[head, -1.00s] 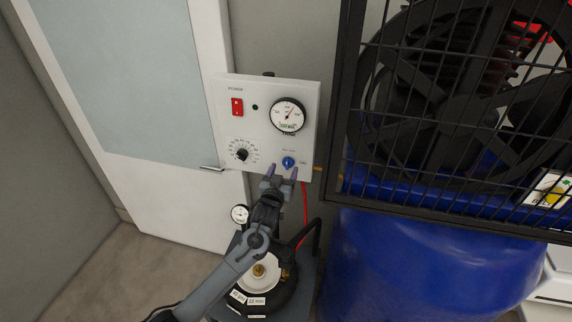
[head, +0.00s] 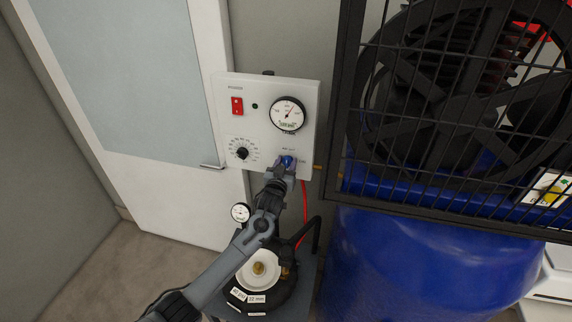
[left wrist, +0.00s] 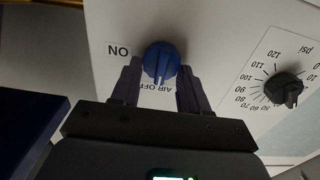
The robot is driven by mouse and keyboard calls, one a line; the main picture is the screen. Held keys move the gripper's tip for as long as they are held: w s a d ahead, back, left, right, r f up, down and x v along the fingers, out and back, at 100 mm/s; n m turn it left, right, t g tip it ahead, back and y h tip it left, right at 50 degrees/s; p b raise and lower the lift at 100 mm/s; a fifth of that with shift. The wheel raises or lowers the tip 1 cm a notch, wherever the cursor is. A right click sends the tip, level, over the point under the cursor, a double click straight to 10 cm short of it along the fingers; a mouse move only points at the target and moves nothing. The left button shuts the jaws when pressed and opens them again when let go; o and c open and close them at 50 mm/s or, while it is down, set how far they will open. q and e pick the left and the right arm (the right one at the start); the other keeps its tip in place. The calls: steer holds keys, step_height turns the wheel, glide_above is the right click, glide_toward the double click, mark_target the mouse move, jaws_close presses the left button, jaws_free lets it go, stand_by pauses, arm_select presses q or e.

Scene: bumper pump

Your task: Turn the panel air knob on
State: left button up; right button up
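The blue panel air knob (head: 287,161) sits at the lower right of the white control panel (head: 265,110). In the left wrist view the knob (left wrist: 161,62) shows upside down, with its white pointer mark toward the AIR OFF label (left wrist: 157,88) and the ON label (left wrist: 118,50) to its left. My left gripper (head: 286,165) is at the knob. In the left wrist view its two fingers (left wrist: 160,85) are spread on either side of the knob's lower part, with small gaps seeming to remain. My right gripper is in neither view.
The panel also has a red power switch (head: 237,106), a pressure gauge (head: 287,113) and a black dial knob (head: 242,153). A black wire cage (head: 345,110) and blue tank (head: 400,265) stand right. A red hose (head: 304,205) hangs below the panel.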

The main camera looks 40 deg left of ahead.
arm_select(q)
steer(key=c, duration=0.4)
steer(key=shift+m, duration=0.3)
steer(key=shift+d+m, duration=0.15)
steer(key=shift+m, duration=0.85)
steer(key=m+p, duration=0.1)
steer(key=m, duration=0.4)
steer(key=shift+w+d, duration=0.1)
steer(key=shift+d, duration=0.05)
steer(key=m, duration=0.4)
steer(key=m+p, duration=0.1)
steer(key=shift+d+f+m, duration=0.1)
steer(key=shift+f+m, duration=0.15)
steer(key=shift+m, duration=0.15)
steer(key=shift+w+f+m+p, duration=0.1)
steer(key=shift+m+p, duration=0.1)
steer(key=shift+m, duration=0.9)
steer(key=shift+f+m+p, duration=0.1)
steer(key=shift+m+p, duration=0.05)
steer(key=shift+m, duration=0.95)
